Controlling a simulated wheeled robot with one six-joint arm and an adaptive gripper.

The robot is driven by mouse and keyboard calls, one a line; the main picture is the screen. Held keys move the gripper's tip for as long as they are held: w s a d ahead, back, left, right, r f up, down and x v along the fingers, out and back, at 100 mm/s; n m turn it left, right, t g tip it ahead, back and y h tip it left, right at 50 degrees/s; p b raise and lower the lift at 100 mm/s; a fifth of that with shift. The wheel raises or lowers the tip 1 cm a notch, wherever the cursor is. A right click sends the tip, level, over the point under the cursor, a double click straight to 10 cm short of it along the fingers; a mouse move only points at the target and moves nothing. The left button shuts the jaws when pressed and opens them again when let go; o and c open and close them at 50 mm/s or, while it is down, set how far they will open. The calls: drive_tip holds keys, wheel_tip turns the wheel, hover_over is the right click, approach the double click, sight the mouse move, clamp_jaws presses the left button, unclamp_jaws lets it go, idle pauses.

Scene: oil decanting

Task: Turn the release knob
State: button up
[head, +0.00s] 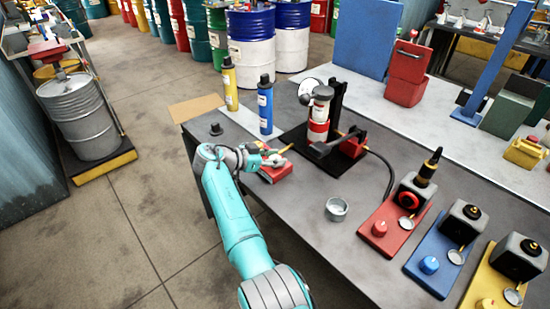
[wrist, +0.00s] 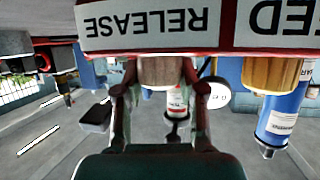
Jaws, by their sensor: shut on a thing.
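A small red box (head: 276,174) sits on the near edge of the grey bench. In the wrist view its white label (wrist: 145,22) reads RELEASE, upside down, beside a second label ending in "ED". Below the RELEASE label is the brownish release knob (wrist: 165,72). My gripper (wrist: 163,85) has a finger on each side of it and is shut on it. A second brass-coloured knob (wrist: 270,75) stands to the right, free of the fingers. In the head view my gripper (head: 262,157) is at the box and partly hides it; the knob's turn angle cannot be told.
Blue (head: 265,106) and yellow (head: 229,84) bottles stand behind the gripper. A red and white cylinder (head: 319,118) on a black stand is to the right. A metal cup (head: 336,209) and coloured stations (head: 393,224) stand further right on the bench.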

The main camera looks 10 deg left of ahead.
drive_tip(key=shift+f, duration=0.1)
drive_tip(key=o, duration=1.2)
drive_tip(key=shift+c, duration=0.2)
drive_tip(key=shift+a, duration=0.1)
drive_tip(key=v, duration=1.2)
